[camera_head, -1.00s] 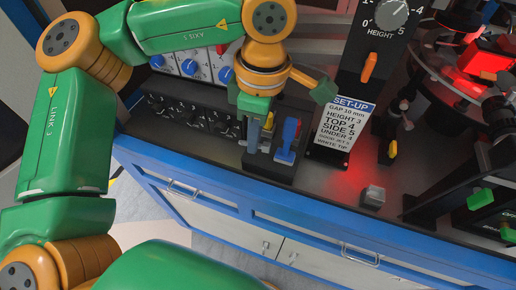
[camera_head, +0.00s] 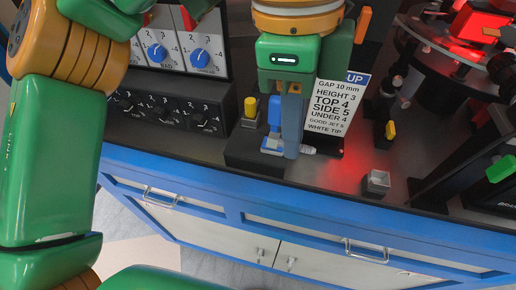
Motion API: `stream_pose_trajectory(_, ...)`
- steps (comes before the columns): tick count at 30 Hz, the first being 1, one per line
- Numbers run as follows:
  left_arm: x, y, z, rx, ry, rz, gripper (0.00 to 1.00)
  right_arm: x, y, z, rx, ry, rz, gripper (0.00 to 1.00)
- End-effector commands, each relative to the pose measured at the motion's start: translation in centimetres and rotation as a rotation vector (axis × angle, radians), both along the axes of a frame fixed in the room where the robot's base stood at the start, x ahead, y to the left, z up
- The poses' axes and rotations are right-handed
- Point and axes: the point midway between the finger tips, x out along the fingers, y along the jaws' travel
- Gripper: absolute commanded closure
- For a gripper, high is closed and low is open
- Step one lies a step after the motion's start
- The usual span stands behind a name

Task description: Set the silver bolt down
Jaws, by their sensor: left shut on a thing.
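My left gripper (camera_head: 291,150) hangs from the top middle, its grey fingers pointing down. They are shut, with a small silver piece (camera_head: 308,150), which looks like the bolt, at their tips. It is mostly hidden by the fingers. The tips are just right of a blue upright piece (camera_head: 274,115) on a dark block (camera_head: 243,158), in front of the SET-UP card (camera_head: 336,106). I cannot tell whether the silver piece touches the surface beneath. My right gripper is not in view.
A yellow-topped piece (camera_head: 250,107) stands on the dark block. A small grey open-topped box (camera_head: 376,182) sits to the right on the counter. A dark panel of knobs (camera_head: 168,111) stands at the left, and a red-lit turntable (camera_head: 440,62) at the upper right. The counter's blue front edge is near.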

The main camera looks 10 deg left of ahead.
Motion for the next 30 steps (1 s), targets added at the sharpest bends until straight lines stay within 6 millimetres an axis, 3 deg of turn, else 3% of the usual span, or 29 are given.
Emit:
stream_pose_trajectory(5,1.5,1.5,-0.3,-0.002,0.010,0.058,1.00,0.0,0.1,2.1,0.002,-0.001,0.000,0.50)
stream_pose_trajectory(6,2.2,2.3,0.0,-0.001,0.011,0.058,1.00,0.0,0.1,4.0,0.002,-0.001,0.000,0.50)
stream_pose_trajectory(8,3.2,3.4,-0.6,0.000,0.011,0.060,1.00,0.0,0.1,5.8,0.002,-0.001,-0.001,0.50)
stream_pose_trajectory(9,4.3,4.3,-2.0,-0.001,0.008,0.065,1.00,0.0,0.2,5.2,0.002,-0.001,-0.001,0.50)
stream_pose_trajectory(12,6.3,6.4,-3.4,0.001,0.006,0.065,1.00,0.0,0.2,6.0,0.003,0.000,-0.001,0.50)
stream_pose_trajectory(18,8.3,8.4,-7.3,0.001,0.005,0.059,1.00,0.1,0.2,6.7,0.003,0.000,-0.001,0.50)
stream_pose_trajectory(25,9.6,9.6,-9.4,0.001,0.004,0.058,1.00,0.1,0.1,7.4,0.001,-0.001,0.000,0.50)
stream_pose_trajectory(30,9.8,9.8,-12.5,0.002,0.002,0.055,1.00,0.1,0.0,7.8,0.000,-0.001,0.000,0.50)
